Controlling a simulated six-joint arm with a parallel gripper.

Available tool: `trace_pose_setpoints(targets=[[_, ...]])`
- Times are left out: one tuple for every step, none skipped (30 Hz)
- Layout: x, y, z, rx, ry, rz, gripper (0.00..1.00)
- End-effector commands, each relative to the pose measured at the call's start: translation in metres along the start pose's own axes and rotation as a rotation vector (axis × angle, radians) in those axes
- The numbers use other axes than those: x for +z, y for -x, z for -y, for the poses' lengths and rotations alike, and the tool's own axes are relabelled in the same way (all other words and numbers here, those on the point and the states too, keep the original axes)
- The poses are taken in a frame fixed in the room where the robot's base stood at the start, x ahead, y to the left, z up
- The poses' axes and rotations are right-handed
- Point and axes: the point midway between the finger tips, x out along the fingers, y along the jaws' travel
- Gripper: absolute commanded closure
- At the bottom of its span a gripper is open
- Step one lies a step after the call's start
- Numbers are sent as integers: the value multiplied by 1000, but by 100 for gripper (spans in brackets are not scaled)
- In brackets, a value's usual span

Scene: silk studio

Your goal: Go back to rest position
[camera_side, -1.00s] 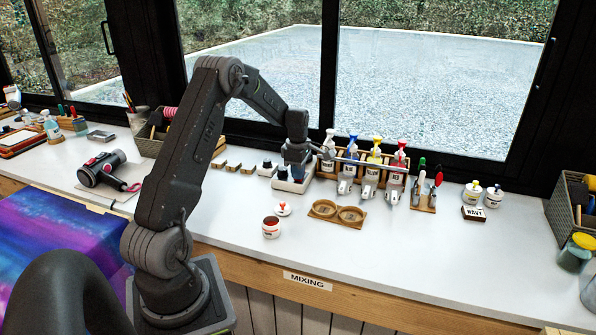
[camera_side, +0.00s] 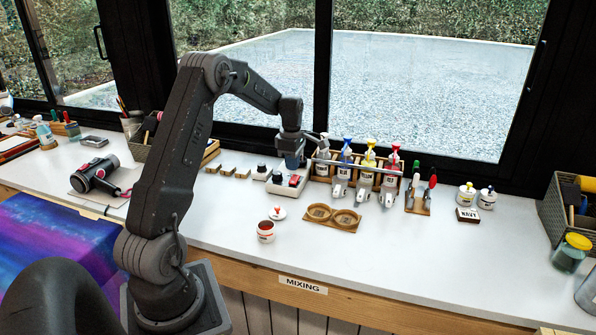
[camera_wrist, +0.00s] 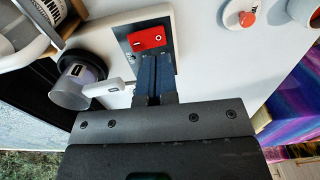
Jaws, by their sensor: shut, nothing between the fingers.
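My gripper (camera_side: 293,163) is over the back of the white table, just left of the bottle rack, with nothing in its fingers. In the wrist view its two blue fingers (camera_wrist: 155,76) are pressed together. Just beyond their tips is a red rocker switch (camera_wrist: 147,38) on a dark plate; the side view shows this red switch (camera_side: 294,181) just under the gripper. I cannot tell whether the fingertips touch it. My arm is bent, reaching from the front left to the back of the table.
Right of the gripper stands a rack with several pump bottles (camera_side: 347,158). In front are an open jar (camera_side: 265,232), a red-knobbed lid (camera_side: 278,213) and a wooden holder with two rings (camera_side: 332,217). Small wooden blocks (camera_side: 228,171) lie to the left. The window is behind; the table's front right is clear.

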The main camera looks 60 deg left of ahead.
Motion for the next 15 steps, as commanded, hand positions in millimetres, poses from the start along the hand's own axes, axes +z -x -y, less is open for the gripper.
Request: trace_pose_setpoints(targets=[[4, 4, 2, 6, -20, 0, 100], [7, 8, 4, 11, -41, 1, 100], [14, 16, 9, 21, -81, 1, 100], [20, 23, 14, 31, -121, 1, 100], [27, 31, 20, 41, -169, 1, 100], [38, 44, 30, 58, -246, 0, 100], [47, 54, 40, 72, -311, -1, 100], [56, 64, 50, 87, -380, -2, 100], [68, 78, 65, 108, -477, -4, 100], [76, 87, 77, 124, -551, -7, 100], [83, 96, 89, 140, -625, -9, 100], [92, 107, 106, 161, -723, -14, 100], [98, 115, 119, 177, -795, -18, 100], [104, 122, 132, 193, -867, -22, 100], [110, 130, 150, 214, -964, -28, 100]])
